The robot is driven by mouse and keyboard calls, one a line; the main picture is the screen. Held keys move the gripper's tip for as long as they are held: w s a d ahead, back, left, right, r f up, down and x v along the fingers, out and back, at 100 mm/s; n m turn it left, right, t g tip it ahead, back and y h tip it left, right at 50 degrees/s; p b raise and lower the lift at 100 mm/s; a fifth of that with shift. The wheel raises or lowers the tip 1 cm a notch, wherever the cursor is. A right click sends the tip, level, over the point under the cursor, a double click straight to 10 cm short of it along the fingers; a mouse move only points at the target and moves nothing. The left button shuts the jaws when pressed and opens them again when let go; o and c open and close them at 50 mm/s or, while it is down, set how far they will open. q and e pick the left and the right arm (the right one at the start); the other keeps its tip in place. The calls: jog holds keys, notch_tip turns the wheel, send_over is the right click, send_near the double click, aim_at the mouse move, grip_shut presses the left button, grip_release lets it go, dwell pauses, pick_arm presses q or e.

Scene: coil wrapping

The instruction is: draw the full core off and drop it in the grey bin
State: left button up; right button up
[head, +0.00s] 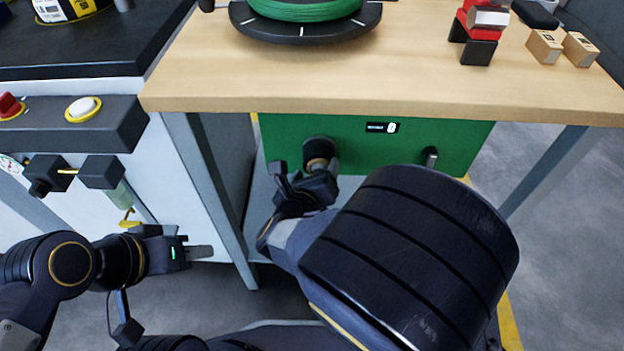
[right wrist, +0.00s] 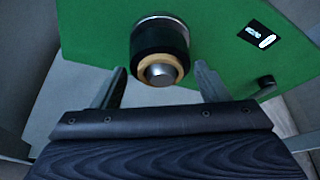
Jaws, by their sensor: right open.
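The core (head: 320,152), dark-wound with a tan end ring, sits on a metal spindle on the front of the green panel under the table. In the right wrist view the core (right wrist: 160,45) shows end-on, with the round metal spindle tip (right wrist: 160,73) in its middle. My right gripper (right wrist: 160,85) is open, one finger on each side below the core, and does not grip it. In the head view the right gripper (head: 305,180) is just below and left of the core. My left gripper (head: 200,252) is low at the left, away from everything. I cannot make out a grey bin.
The green panel (head: 455,140) carries a small display (head: 382,128) and a short dark peg (head: 430,157). Above are the wooden tabletop (head: 420,75), a turntable with a green coil (head: 305,8), a red-black tool (head: 480,30) and small wooden blocks (head: 545,47). A table leg (head: 210,190) stands between my grippers.

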jog(key=shift+b+x, duration=0.4)
jog(key=shift+x, duration=1.6)
jog(key=c, duration=1.2)
jog(key=shift+s, duration=4.35)
